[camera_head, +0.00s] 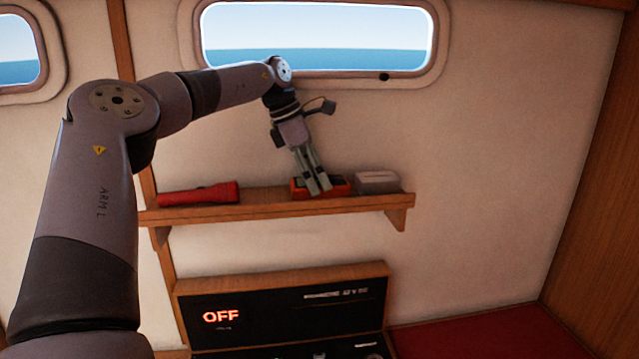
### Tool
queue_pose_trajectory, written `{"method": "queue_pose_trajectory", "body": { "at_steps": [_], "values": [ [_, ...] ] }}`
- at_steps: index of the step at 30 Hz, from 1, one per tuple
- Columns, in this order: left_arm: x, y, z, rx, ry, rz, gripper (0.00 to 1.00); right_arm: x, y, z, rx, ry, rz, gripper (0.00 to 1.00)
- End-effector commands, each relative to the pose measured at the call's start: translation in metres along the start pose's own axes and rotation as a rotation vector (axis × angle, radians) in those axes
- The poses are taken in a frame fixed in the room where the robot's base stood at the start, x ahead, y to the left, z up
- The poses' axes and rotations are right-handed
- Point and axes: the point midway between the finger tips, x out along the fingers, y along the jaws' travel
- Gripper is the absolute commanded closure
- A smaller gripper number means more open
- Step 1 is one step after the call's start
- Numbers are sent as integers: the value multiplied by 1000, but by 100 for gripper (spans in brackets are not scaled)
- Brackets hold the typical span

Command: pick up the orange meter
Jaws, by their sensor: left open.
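The orange meter (339,184) lies on the wooden wall shelf (270,208), right of its middle. My left gripper (319,191) points down over the meter, and its fingers cover part of the meter's front. The fingers are open. I cannot tell from this view whether they touch the meter or stand just in front of it. My right gripper is not in view.
A red flashlight (200,194) lies on the shelf's left part. A grey box (377,182) stands close to the meter's right. Below are a dark panel (270,310) reading OFF and a red cushion (480,335). A window (318,35) is above.

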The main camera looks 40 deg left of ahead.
Motion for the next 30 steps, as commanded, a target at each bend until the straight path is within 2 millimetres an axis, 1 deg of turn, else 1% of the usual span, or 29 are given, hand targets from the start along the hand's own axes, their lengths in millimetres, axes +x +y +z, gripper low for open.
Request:
{"method": "queue_pose_trajectory", "body": {
  "at_steps": [1,4,11,18,30],
  "values": [
    [4,0,0,0,1,-2,30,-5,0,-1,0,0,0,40],
    [10,0,0,0,0,0,30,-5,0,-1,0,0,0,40],
    [12,0,0,0,-1,1,31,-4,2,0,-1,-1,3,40],
    [12,0,0,0,0,0,47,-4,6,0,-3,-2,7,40],
    [12,0,0,0,0,0,73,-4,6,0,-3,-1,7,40]
  ]
}}
